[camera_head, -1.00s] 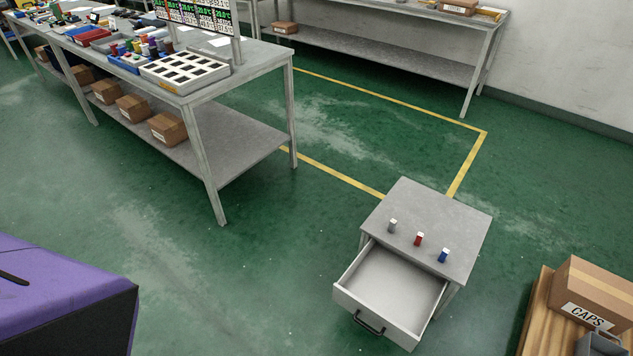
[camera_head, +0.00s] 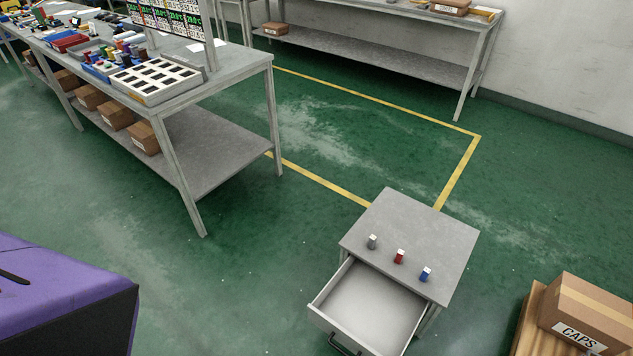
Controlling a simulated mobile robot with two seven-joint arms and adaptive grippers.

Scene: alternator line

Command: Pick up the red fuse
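The red fuse (camera_head: 399,257) stands upright on top of a small grey cabinet (camera_head: 420,225). It is the middle one of three in a row, with a grey fuse (camera_head: 372,242) to its left and a blue fuse (camera_head: 425,274) to its right. All have pale tops. The cabinet's drawer (camera_head: 368,305) is pulled open on the near side. Neither of my grippers shows in the head view.
A long workbench (camera_head: 205,95) with trays and coloured parts stands at the upper left. A CAPS box (camera_head: 590,310) sits on a wooden surface at the lower right. A purple block (camera_head: 60,290) fills the lower left. Green floor between them is clear.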

